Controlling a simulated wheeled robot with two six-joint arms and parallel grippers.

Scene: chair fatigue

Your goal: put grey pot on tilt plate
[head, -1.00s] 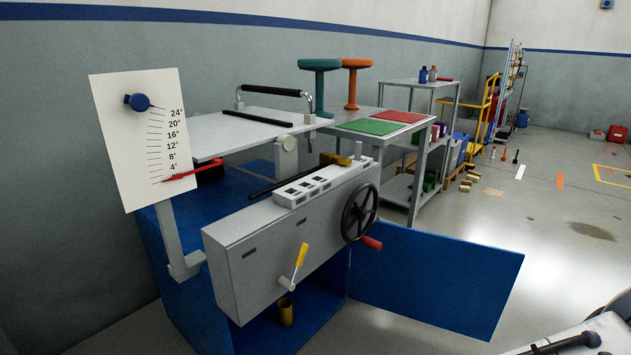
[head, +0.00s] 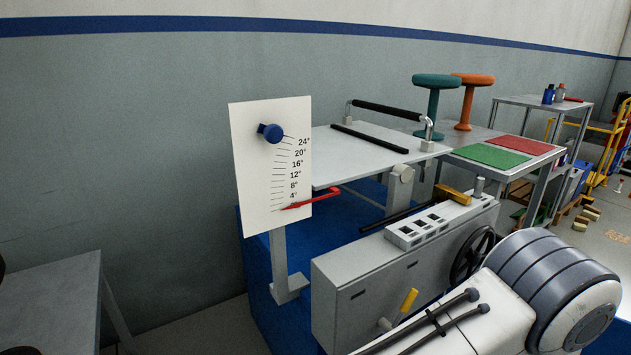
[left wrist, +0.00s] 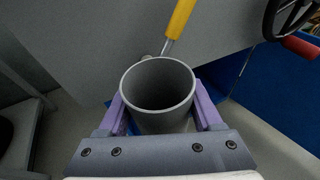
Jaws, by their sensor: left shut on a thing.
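The grey pot (left wrist: 158,88) is in the left wrist view, an open-topped cylinder seen from above its rim. My left gripper (left wrist: 160,110) is shut on it, with a purple finger on each side. In the head view the pot and left gripper are not visible. The tilt plate (head: 365,143) is a pale flat plate on the machine, roughly level, with black bars and a handle on top. My right gripper is not in view.
The grey machine box (head: 350,290) with a yellow-handled crank (head: 409,300) stands in front of the plate. A bench with green (head: 491,156) and red pads is behind right. A grey table (head: 60,290) is at lower left. My white arm covers the lower right.

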